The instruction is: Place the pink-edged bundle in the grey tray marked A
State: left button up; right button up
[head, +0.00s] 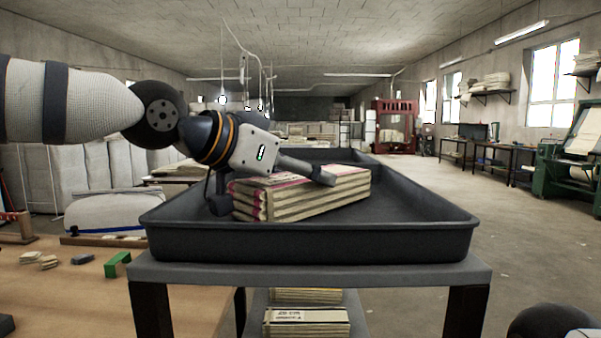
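The pink-edged bundle (310,206), a stack of folded tan cloth with pink along its upper edges, lies in a dark grey tray (310,248) on a stand. No letter A shows on the tray's visible sides. My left gripper (272,192) is at the bundle's left part with its fingers spread wide. One finger is beside the left end, low in the tray; the other reaches over the top. I cannot tell whether either finger touches the cloth. My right gripper is not in view; only a part of my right arm shows at the bottom right corner.
The tray's right side is bare. Another dark tray (318,155) stands behind. More bundles (306,322) lie on a shelf below. A wooden table (90,295) at left holds small cloth pieces (42,261) and a green block (117,264). Open floor lies to the right.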

pick_arm(q)
jog(key=shift+f, duration=0.1)
jog(key=o, duration=1.3)
jog(key=shift+o, duration=0.2)
jog(key=v, duration=1.2)
